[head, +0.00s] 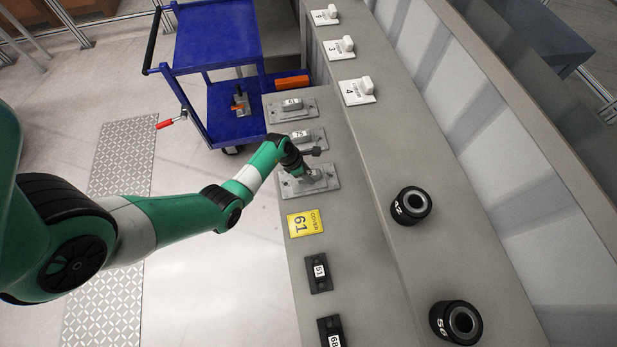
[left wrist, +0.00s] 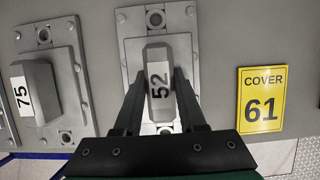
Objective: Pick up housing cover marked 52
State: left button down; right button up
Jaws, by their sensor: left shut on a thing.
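The housing cover marked 52 (left wrist: 160,85) is a grey plate with a raised block, its number on a white label. In the left wrist view the block stands between the two fingers of my left gripper (left wrist: 160,105), which is shut on it. In the head view the cover's plate (head: 328,180) lies on the grey bench, and my left gripper (head: 308,172) hides part of it. I cannot tell whether the plate is clear of the surface. My right gripper is not in view.
A cover marked 75 (left wrist: 32,92) lies beside it, with another grey cover (head: 291,105) beyond. On the other side is a yellow sign reading COVER 61 (head: 305,223). Black parts (head: 319,273), black rings (head: 411,206) and white tags (head: 357,91) stand further off. A blue cart (head: 218,40) adjoins the bench.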

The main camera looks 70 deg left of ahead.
aim_at(313, 173)
pick_arm(q)
jog(key=shift+r, duration=0.1)
notch_tip(313, 173, up, 4)
jog(key=p, duration=0.2)
jog(key=shift+s+d+r+p, duration=0.1)
jog(key=shift+r+p, duration=0.05)
jog(key=shift+p, duration=0.2)
jog(key=s+d+r+p, duration=0.6)
jog(key=s+d+r, duration=0.2)
jog(key=s, duration=0.3)
jog(key=shift+r, duration=0.3)
